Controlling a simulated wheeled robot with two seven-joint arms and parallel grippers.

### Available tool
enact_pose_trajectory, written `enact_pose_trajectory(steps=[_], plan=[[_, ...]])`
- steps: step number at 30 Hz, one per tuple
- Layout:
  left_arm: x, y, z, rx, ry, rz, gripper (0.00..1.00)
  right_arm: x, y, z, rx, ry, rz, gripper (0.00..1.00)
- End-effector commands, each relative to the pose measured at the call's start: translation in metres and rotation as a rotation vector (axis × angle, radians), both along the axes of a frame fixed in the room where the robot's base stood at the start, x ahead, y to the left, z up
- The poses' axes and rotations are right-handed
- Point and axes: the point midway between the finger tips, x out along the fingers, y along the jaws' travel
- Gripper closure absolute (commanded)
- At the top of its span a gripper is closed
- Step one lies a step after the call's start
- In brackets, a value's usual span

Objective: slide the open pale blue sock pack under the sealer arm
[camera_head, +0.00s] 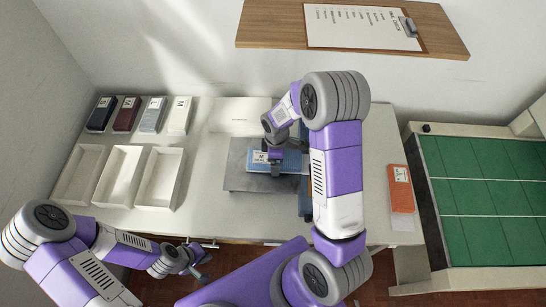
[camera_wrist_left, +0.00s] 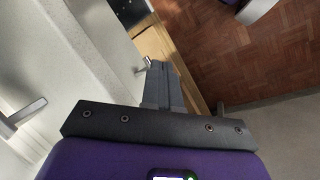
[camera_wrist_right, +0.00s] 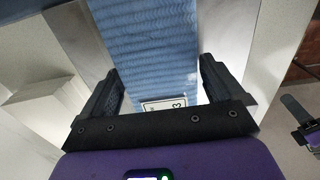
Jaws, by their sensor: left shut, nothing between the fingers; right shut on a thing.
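The pale blue sock pack (camera_head: 290,155) lies on a grey metal plate (camera_head: 240,180) at the middle of the table, with a white label near my right gripper (camera_head: 277,163). In the right wrist view the ribbed pack (camera_wrist_right: 150,55) runs between the two fingers, and my right gripper (camera_wrist_right: 165,90) is shut on it. A dark blue part (camera_head: 305,200), perhaps of the sealer, shows beside the plate; my right arm hides much of that area, so I cannot make out the sealer arm. My left gripper (camera_head: 198,268) is shut and empty at the table's front edge; its closed fingers (camera_wrist_left: 162,80) show in the left wrist view.
Three empty white trays (camera_head: 122,178) stand at the left, with several folded packs (camera_head: 126,114) behind. An orange pack (camera_head: 400,187) lies at the right edge, beside a green-topped unit (camera_head: 485,190). A white box (camera_head: 240,115) stands behind the plate.

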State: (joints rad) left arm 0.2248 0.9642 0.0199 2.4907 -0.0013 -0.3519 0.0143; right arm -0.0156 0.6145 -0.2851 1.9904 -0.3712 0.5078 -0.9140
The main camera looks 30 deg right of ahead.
Motion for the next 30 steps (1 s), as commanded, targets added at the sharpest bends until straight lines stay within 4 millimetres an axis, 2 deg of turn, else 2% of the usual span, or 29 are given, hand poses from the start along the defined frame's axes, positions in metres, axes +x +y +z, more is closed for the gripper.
enact_pose_trajectory(steps=[9, 10, 11, 20, 30], plan=[[0.000, 0.000, -0.001, 0.000, 0.000, 0.000, 1.00, 0.000, 0.000, -0.001, 0.000, 0.000, -0.001, 0.46], [0.000, 0.000, -0.001, 0.000, 0.000, 0.000, 1.00, 0.000, 0.000, -0.001, 0.000, 0.000, -0.001, 0.04], [0.000, 0.000, -0.001, 0.000, 0.000, 0.000, 1.00, 0.000, 0.000, -0.001, 0.000, 0.000, -0.001, 0.00], [0.000, 0.000, -0.001, 0.000, 0.000, 0.000, 1.00, 0.000, 0.000, 0.003, 0.000, -0.001, -0.001, 0.00], [0.000, 0.000, 0.005, 0.000, 0.000, 0.000, 1.00, 0.001, 0.000, 0.057, 0.000, -0.004, -0.001, 0.00]])
